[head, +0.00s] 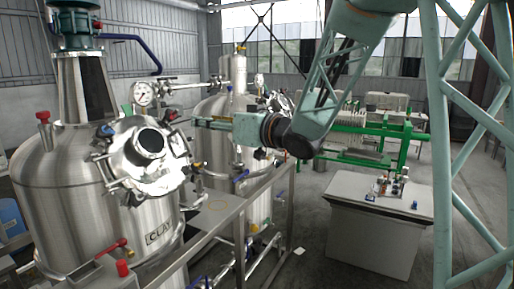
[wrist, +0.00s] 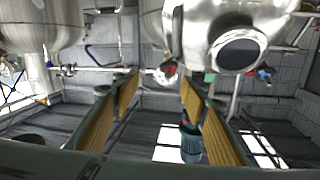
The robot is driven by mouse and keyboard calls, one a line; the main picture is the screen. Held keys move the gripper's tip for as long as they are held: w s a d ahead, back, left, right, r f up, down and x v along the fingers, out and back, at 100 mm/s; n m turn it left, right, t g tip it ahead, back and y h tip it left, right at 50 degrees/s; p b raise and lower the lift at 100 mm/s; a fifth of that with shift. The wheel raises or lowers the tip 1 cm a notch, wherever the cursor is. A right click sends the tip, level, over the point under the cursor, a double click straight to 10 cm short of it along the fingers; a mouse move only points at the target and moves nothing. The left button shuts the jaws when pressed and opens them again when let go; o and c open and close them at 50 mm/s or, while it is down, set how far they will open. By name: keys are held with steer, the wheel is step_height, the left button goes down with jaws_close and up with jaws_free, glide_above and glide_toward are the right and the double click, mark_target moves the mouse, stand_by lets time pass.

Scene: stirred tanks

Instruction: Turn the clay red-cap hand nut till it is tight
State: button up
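The steel tank labelled CLAY (head: 95,190) stands at the left in the head view, with a round manway lid (head: 150,170) on its shoulder. A small red spot (head: 172,115) at the lid's upper right edge looks like the red-cap hand nut. In the wrist view a red and pale shape (wrist: 167,70) shows beyond the fingers; I cannot separate nut from gauge there. My gripper (head: 192,122) points left, just right of the red spot. Its two yellow-padded fingers (wrist: 155,100) are apart, with nothing held between them.
A pressure gauge (head: 143,93) stands behind the lid. A blue cap (head: 105,130) sits at the lid's left. A second tank (head: 215,150) stands behind my gripper. A metal rail (head: 225,207) runs in front; a grey cabinet (head: 375,235) stands at right.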

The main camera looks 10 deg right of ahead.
steer(key=s+d+f+m+h+b, duration=0.1)
steer(key=s+d+f+h+b, duration=0.2)
steer(key=d, duration=0.3)
steer(key=s+d+f+m+h+b, duration=0.2)
steer(key=s+d+f+h, duration=0.1)
steer(key=d+h, duration=0.2)
steer(key=shift+s+d+f+m+b, duration=0.3)
steer(key=shift+s+d+b, duration=0.1)
steer(key=shift+d, duration=0.9)
steer(key=s+d+f+m+g+h, duration=0.1)
steer(key=s+d+f+g+h, duration=0.2)
steer(key=s, duration=0.8)
steer(key=s+d+f+m+g+h, duration=0.1)
steer(key=s+d+f+m+g, duration=0.2)
steer(key=s, duration=0.8)
steer(key=s+a+f+g, duration=0.1)
steer(key=s+f, duration=0.1)
steer(key=s, duration=0.6)
steer(key=s+a+f+n+g+y, duration=0.1)
steer(key=s+f, duration=0.2)
steer(key=s, duration=0.6)
steer(key=s+a+f+g, duration=0.1)
steer(key=s+f+g, duration=0.1)
steer(key=s, duration=0.7)
steer(key=shift+f, duration=0.55)
